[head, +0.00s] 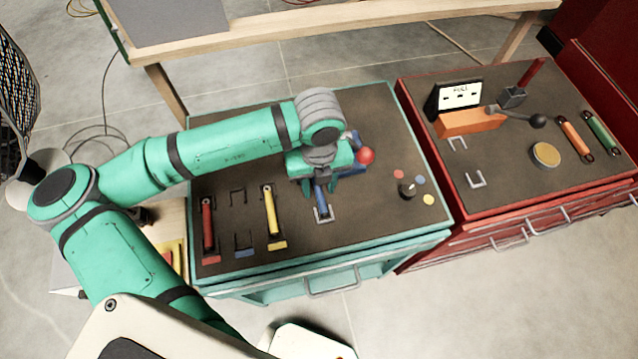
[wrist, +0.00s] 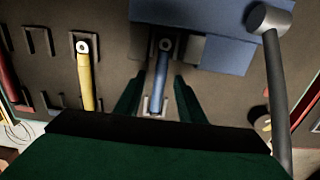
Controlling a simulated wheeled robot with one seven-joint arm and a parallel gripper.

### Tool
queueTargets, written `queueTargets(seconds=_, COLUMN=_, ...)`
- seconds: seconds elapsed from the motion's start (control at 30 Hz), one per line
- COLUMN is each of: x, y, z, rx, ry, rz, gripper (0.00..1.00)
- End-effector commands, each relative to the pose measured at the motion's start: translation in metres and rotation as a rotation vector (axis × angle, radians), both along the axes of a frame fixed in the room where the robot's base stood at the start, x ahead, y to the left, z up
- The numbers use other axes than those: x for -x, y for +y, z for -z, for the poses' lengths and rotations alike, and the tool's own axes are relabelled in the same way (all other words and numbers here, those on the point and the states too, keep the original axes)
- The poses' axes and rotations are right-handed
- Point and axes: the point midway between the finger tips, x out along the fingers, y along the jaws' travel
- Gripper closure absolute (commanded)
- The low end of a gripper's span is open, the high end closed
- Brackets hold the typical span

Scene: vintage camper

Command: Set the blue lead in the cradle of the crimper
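The blue lead (head: 322,204) lies lengthwise at the front of the blue crimper (wrist: 225,38) in the wrist view. Its ringed far end is between grey blocks at the crimper's edge, and its near end is at a pale U-shaped bracket (wrist: 147,104). In the head view my gripper (head: 320,189) is above the lead and hides much of the crimper; its red knob (head: 366,156) shows to the right. In the wrist view my gripper's fingers (wrist: 158,82) stand apart, one each side of the lead, with gaps between. I cannot tell how fully the lead is seated.
A red lead (head: 208,228) and a yellow lead (head: 270,215) sit in holders left. Between them is an empty holder with a blue tag (head: 244,251). A black knob (head: 407,189) and coloured discs are right. The red cart (head: 480,215) carries an orange crimper (head: 468,122).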

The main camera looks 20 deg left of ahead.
Motion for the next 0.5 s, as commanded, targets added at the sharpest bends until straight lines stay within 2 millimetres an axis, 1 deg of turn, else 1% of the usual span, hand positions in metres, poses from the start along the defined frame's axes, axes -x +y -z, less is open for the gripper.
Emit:
queueTargets(seconds=0.13, x=0.000, y=0.000, z=-0.003, rx=0.000, ry=0.000, rz=0.001, gripper=0.64)
queueTargets(seconds=0.23, x=-0.001, y=-0.001, z=-0.012, rx=0.000, ry=-0.001, rz=0.002, gripper=0.64)
queueTargets(seconds=0.37, x=-0.002, y=-0.001, z=-0.034, rx=-0.001, ry=-0.003, rz=0.003, gripper=0.64)
queueTargets(seconds=0.5, x=-0.002, y=-0.001, z=-0.061, rx=-0.001, ry=-0.003, rz=0.003, gripper=0.64)
